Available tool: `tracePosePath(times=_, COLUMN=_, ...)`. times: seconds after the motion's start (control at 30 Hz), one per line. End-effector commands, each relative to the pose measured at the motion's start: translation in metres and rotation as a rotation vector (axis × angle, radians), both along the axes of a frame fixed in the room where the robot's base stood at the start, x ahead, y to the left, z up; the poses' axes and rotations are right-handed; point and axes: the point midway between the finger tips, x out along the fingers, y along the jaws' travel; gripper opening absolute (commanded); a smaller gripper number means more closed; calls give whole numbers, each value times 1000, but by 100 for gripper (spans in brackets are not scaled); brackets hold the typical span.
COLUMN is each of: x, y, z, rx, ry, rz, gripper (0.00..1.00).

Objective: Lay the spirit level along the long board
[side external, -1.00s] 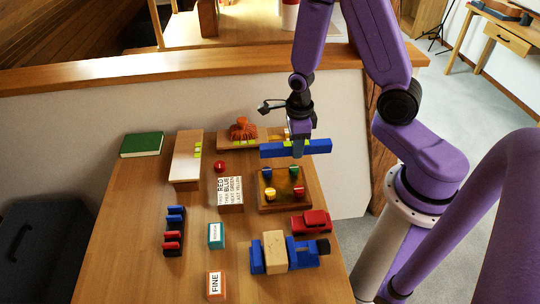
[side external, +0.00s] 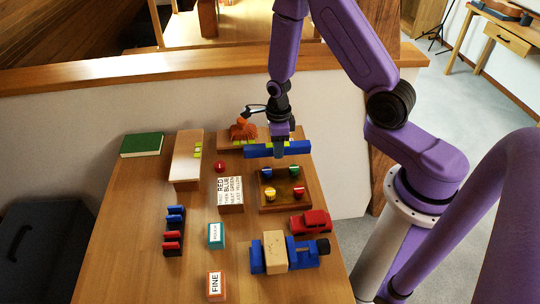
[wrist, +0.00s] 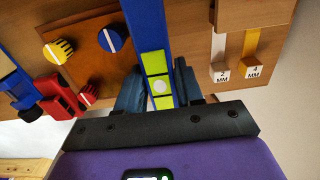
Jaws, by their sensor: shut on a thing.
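The spirit level is a long blue bar (side external: 262,151) with yellow-green vial windows, seen close up in the wrist view (wrist: 149,35). My gripper (side external: 279,150) is shut on it near its middle, and in the wrist view its fingers (wrist: 157,90) close on both sides of the windows. The level looks held above the table, roughly level, behind the tray of coloured knobs. A long pale board (side external: 186,165) lies at the back left. Another wooden board (side external: 226,145) at the back is partly hidden by the level; I cannot tell which is the task's board.
A knob tray (side external: 263,206), red car (side external: 312,222) and blue vise with a wood block (side external: 274,252) stand at the right. A printed card block (side external: 230,192), red knob (side external: 220,166), clamp rack (side external: 174,230) and green book (side external: 142,145) are left. An orange-brown object (side external: 243,130) sits behind.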

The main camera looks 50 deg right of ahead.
Motion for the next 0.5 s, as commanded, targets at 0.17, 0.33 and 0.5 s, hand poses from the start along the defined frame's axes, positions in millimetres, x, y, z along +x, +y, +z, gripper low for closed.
tracePosePath(times=0.17, x=14, y=-1, z=-18, rx=0, ry=0, rz=-1, gripper=1)
tracePosePath(times=0.33, x=21, y=-2, z=-24, rx=0, ry=-1, rz=-1, gripper=1)
tracePosePath(times=0.5, x=30, y=-2, z=-41, rx=-1, ry=2, rz=1, gripper=1)
